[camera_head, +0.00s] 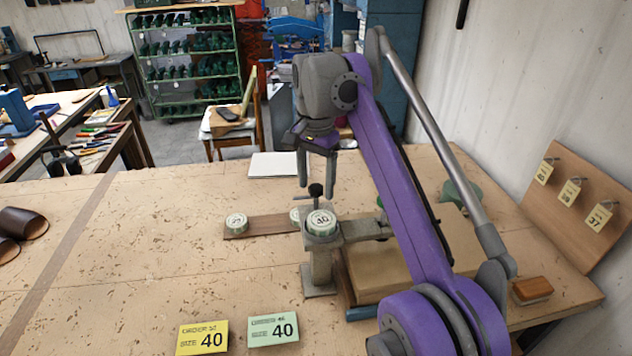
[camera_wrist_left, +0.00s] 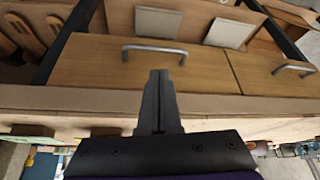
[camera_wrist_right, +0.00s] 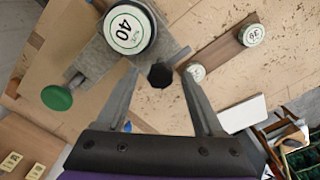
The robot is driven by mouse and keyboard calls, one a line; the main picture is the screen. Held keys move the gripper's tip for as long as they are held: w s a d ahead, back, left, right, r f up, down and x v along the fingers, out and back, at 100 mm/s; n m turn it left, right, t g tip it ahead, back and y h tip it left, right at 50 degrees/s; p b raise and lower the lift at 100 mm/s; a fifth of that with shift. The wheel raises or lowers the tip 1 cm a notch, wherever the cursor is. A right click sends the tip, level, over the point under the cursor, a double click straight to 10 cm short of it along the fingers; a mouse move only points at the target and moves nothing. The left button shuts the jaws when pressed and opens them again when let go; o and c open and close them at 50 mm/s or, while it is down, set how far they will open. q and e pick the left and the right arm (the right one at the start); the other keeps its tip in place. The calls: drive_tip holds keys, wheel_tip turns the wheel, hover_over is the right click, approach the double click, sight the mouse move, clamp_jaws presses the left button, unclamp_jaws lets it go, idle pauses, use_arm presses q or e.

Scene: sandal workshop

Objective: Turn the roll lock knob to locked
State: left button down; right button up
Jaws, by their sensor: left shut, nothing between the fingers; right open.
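A black knob (camera_head: 316,190) stands up from the grey metal fixture (camera_head: 320,265) on the bench; I take it for the roll lock knob. It also shows in the right wrist view (camera_wrist_right: 161,75). My right gripper (camera_head: 317,184) points down over it, open, with its fingertips on either side of the knob; I cannot tell if they touch it. A white disc marked 40 (camera_wrist_right: 130,29) sits on the fixture beside the knob. A green round knob (camera_wrist_right: 57,97) sits off to one side. My left gripper (camera_wrist_left: 160,78) is shut and empty.
A brown strip (camera_head: 262,226) with size discs lies behind the fixture. Yellow (camera_head: 202,338) and green (camera_head: 273,330) cards marked 40 lie in front. A tag board (camera_head: 570,205) stands at right. Drawers with metal handles (camera_wrist_left: 155,52) face my left gripper. The bench's left middle is clear.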

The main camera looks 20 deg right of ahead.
clamp_jaws()
use_arm(q)
drive_tip(key=shift+r, duration=0.25)
use_arm(e)
drive_tip(key=shift+n, duration=0.3)
drive_tip(key=n+p, duration=0.2)
drive_tip(key=n, duration=0.1)
drive_tip(key=shift+r+n, duration=0.15)
drive_tip(key=shift+n, duration=0.15)
drive_tip(key=n+p, duration=0.1)
drive_tip(key=n, duration=0.3)
drive_tip(key=n+p, duration=0.1)
drive_tip(key=n, duration=0.4)
use_arm(q)
drive_tip(key=w+r+p, duration=0.1)
drive_tip(key=w+r, duration=0.2)
drive_tip(key=r, duration=0.4)
drive_tip(key=shift+w+t, duration=0.3)
drive_tip(key=shift+t, duration=0.1)
use_arm(e)
drive_tip(key=n, duration=0.4)
drive_tip(key=shift+n, duration=0.4)
use_arm(q)
drive_tip(key=shift+r, duration=0.15)
